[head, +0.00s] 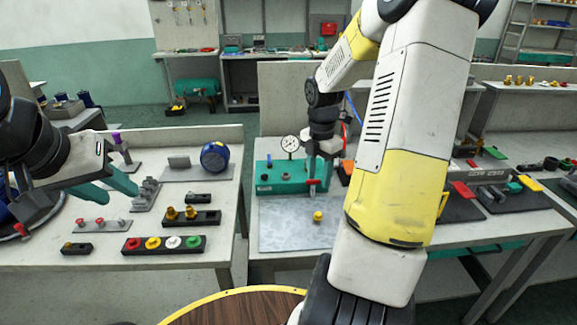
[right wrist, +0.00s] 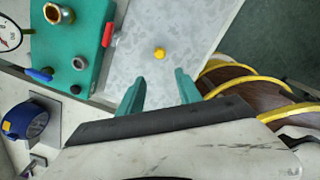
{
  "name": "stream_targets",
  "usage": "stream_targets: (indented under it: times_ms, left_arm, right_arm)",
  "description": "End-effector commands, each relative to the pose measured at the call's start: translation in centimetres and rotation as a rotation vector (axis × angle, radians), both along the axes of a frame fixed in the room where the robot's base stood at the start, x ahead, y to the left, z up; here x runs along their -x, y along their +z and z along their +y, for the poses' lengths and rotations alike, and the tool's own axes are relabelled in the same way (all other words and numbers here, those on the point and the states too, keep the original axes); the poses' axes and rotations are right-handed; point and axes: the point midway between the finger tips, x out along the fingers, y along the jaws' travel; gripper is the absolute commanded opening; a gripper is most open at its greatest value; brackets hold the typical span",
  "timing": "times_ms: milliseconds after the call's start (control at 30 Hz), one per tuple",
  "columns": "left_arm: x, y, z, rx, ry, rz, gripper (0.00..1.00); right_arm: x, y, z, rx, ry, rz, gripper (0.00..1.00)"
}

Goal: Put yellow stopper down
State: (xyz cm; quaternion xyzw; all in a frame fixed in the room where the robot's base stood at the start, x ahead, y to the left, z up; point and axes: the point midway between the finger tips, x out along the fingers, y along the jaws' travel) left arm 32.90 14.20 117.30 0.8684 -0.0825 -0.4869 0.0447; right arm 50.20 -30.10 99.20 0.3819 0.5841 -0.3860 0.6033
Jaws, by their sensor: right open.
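A small yellow stopper (head: 318,216) rests on the grey speckled plate (head: 280,236) in front of the teal pump block (head: 278,178). In the right wrist view the yellow stopper (right wrist: 159,53) lies on the bare plate (right wrist: 150,22), just past the fingertips and between their lines. My right gripper (right wrist: 161,77) is open and empty, apart from the stopper. In the head view my right gripper (head: 322,180) hangs by the pump block, partly hidden against it. My left gripper (head: 121,195) is open and empty over the left table.
A black rack (head: 163,251) with red, yellow, white and green stoppers stands at the left table's front. The pump block carries a gauge (head: 290,143) and a red lever (head: 313,183). A blue round part (head: 214,156) stands at the left table's back. The plate around the stopper is clear.

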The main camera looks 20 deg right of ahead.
Motion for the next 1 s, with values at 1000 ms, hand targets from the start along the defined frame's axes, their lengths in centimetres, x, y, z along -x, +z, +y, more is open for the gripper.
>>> stream_targets:
  times_ms: [1000]
  left_arm:
    - [0.0, 0.0, 0.0, 0.000, 0.000, 0.000, 0.36]
  right_arm:
    - [17.4, 18.0, 15.9, -0.689, -1.873, -0.170, 0.41]
